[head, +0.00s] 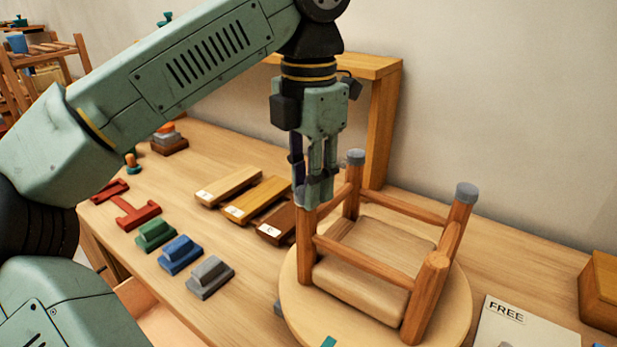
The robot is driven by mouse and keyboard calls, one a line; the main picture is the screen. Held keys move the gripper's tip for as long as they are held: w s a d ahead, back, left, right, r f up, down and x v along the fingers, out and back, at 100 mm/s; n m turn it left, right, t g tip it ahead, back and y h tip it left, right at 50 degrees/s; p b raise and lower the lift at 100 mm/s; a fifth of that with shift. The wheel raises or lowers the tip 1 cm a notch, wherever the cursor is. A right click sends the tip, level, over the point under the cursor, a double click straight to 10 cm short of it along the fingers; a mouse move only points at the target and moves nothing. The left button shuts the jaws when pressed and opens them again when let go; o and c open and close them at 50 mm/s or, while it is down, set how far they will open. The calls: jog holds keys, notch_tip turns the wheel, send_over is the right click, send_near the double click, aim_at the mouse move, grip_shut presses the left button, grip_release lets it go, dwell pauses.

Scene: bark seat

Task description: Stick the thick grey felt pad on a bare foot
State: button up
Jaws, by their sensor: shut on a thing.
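A small wooden stool (368,268) stands upside down on a round wooden board (457,318), its legs pointing up. The back leg (353,192) and the right leg (458,216) carry grey pads (355,157) (467,191) on their ends. The front leg's end (436,260) is bare wood. My gripper (317,190) points down over the left leg (305,245), shut on a grey piece, apparently the felt pad (303,197). The pad is at the top of that leg, partly hidden by the fingers. I cannot tell whether it touches the wood.
Wooden strips (256,200) and green (155,235), blue (180,254) and grey (210,277) blocks lie left of the stool. Red parts (135,213) lie further left. A wooden frame (383,125) stands behind. A card marked FREE (515,325) and a wooden box (600,290) are at right.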

jog(key=shift+f, duration=0.25)
jog(key=o, duration=0.8)
jog(key=shift+c, duration=0.2)
jog(key=shift+o, duration=0.4)
jog(key=shift+o, duration=1.2)
